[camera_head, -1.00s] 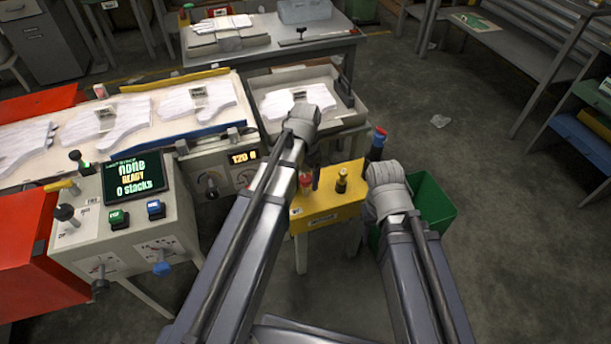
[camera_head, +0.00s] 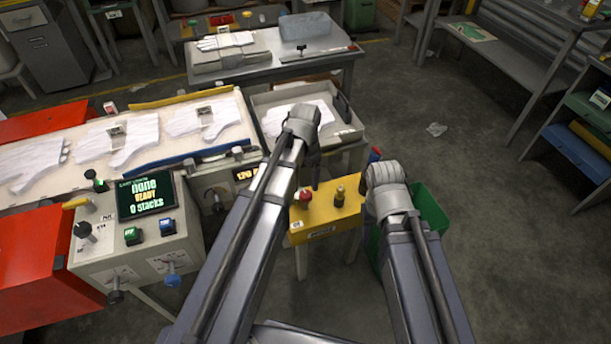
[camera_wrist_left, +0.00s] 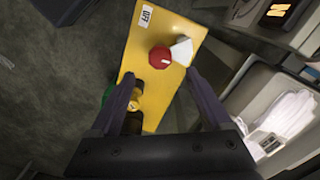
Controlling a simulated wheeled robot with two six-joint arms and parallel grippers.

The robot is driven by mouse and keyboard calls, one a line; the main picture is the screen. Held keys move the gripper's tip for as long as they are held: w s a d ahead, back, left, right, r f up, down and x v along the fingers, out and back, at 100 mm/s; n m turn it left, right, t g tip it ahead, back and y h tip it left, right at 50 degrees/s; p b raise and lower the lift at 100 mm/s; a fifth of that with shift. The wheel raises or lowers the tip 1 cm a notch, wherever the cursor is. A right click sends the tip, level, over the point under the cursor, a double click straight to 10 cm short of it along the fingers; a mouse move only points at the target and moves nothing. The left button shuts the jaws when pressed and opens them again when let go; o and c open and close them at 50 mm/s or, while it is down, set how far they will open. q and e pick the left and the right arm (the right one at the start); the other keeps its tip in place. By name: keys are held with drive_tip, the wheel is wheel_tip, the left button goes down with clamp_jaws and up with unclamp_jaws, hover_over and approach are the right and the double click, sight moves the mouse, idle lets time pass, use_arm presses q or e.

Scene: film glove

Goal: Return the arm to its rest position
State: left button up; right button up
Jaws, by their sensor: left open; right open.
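My left arm reaches in from the left in the head view, its wrist raised above the yellow stand (camera_head: 330,213). My left gripper (camera_head: 312,178) hangs below that wrist, mostly hidden. In the left wrist view its two fingers (camera_wrist_left: 160,78) are apart with nothing held between them. Beyond them show the yellow stand's top, a red knob (camera_wrist_left: 160,57) and a white piece beside it. My right arm is to the right; its wrist covers most of my right gripper (camera_head: 385,187), and its fingertips cannot be made out. It overlaps the green bin in the picture.
A control box with a screen (camera_head: 148,197) stands at left, beside a conveyor with white gloves (camera_head: 125,142). A grey tray (camera_head: 345,130) with gloves is behind my left wrist. A green bin (camera_head: 430,208) stands by my right wrist. The floor at right is mostly clear.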

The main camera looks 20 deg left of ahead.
idle(0.4)
use_arm(q)
drive_tip(key=s+d+r+n+p, duration=0.1)
drive_tip(key=s+d+r+p, duration=0.4)
drive_tip(key=s, duration=0.2)
drive_tip(key=s+d+r+n+y+p, duration=0.1)
drive_tip(key=s+d+r+p, duration=0.4)
drive_tip(key=s+r+p, duration=0.1)
drive_tip(key=shift+s, duration=0.6)
drive_tip(key=shift+d, duration=0.1)
